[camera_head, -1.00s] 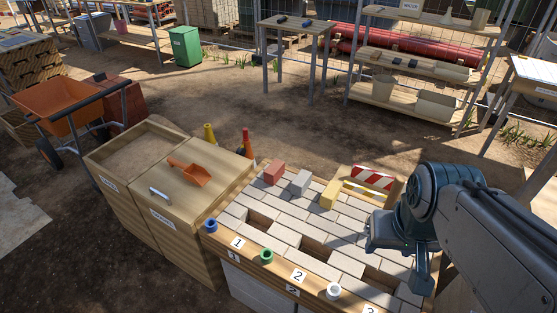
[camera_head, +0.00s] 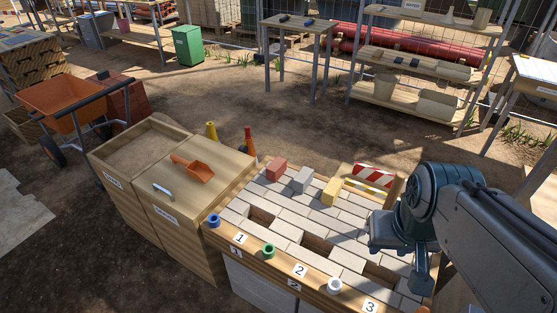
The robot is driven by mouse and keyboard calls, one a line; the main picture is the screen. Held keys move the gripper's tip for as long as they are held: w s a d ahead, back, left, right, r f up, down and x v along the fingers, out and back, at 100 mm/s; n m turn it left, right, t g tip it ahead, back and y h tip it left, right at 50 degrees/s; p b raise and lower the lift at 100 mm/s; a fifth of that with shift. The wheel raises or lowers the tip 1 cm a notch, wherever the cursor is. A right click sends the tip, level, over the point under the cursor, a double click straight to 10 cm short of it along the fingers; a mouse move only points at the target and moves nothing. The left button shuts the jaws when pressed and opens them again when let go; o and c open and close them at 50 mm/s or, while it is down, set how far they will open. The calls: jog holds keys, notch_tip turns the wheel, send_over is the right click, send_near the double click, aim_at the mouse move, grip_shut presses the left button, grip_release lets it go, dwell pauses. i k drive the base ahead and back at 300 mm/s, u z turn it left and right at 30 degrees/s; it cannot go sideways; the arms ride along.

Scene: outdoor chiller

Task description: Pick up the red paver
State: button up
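The red paver (camera_head: 276,168) lies on the far left part of the paved tabletop (camera_head: 290,207). A grey paver (camera_head: 302,179) and a yellow paver (camera_head: 331,191) lie in a row to its right, apart from it. My gripper (camera_head: 384,246) hangs over the right side of the tabletop, to the right of and nearer than the pavers. It is apart from the red paver. Its fingers are small and dark here, and I cannot tell whether they are open or shut.
Open slots show in the paving behind number labels. Blue (camera_head: 213,220), green (camera_head: 268,250) and white (camera_head: 334,285) rings sit along the front edge. A striped barrier (camera_head: 371,178) stands at the back right.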

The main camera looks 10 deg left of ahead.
aim_at(277, 168)
jog(key=k, duration=0.45)
jog(key=u, duration=2.2)
jog(key=i, duration=2.35)
jog(key=z, duration=3.45)
jog(key=i, duration=0.5)
jog(key=z, duration=0.05)
